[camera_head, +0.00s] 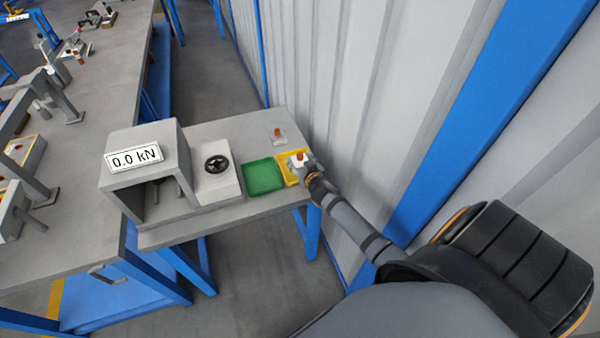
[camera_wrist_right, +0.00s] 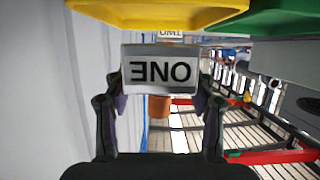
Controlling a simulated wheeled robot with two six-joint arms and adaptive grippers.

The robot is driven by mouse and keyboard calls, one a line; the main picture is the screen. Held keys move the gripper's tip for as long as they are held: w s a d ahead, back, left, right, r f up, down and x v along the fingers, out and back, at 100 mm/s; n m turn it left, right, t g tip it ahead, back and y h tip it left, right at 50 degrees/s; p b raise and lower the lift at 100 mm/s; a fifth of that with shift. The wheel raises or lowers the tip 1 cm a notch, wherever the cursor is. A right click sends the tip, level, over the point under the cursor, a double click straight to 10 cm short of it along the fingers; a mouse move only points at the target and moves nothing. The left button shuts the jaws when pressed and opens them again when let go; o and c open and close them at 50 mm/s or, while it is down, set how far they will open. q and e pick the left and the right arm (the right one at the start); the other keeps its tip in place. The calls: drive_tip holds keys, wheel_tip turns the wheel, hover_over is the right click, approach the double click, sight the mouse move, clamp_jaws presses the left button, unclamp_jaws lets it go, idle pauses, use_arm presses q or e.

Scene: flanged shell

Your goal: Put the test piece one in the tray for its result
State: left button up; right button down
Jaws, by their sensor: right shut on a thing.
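Test piece one, a block with a white label reading "ONE" (camera_wrist_right: 160,72) and a copper-coloured part, is held between the fingers of my right gripper (camera_wrist_right: 160,105). In the head view the piece (camera_head: 298,159) shows white and orange over the yellow tray (camera_head: 287,174), with my right gripper (camera_head: 309,177) at its near right side. The wrist picture is upside down; the yellow tray (camera_wrist_right: 150,14) is at its top and a gap to the piece shows. The green tray (camera_head: 263,178) is just left of the yellow one and looks empty. My left gripper is not in view.
A press with a "0.0 kN" display (camera_head: 134,158) and a black handwheel (camera_head: 217,164) stand left of the trays. Another copper piece (camera_head: 278,134) stands behind them; a "TWO" label (camera_wrist_right: 170,34) shows in the wrist view. A corrugated wall (camera_head: 350,100) is close on the right.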

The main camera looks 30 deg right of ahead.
sight(300, 166)
drive_tip(key=shift+w+d, duration=0.1)
drive_tip(key=shift+w, duration=0.15)
drive_tip(key=shift+f, duration=0.2)
drive_tip(key=f+b, duration=0.3)
drive_tip(key=f, duration=0.1)
drive_tip(key=shift+w+d, duration=0.2)
drive_tip(key=shift+w, duration=0.15)
drive_tip(key=shift+r, duration=0.15)
drive_tip(key=c, duration=0.9)
unclamp_jaws()
drive_tip(key=shift+s+f, duration=0.15)
drive_tip(key=shift+f, duration=0.1)
drive_tip(key=o, duration=0.5)
drive_tip(key=shift+r, duration=0.1)
drive_tip(key=shift+c, duration=0.2)
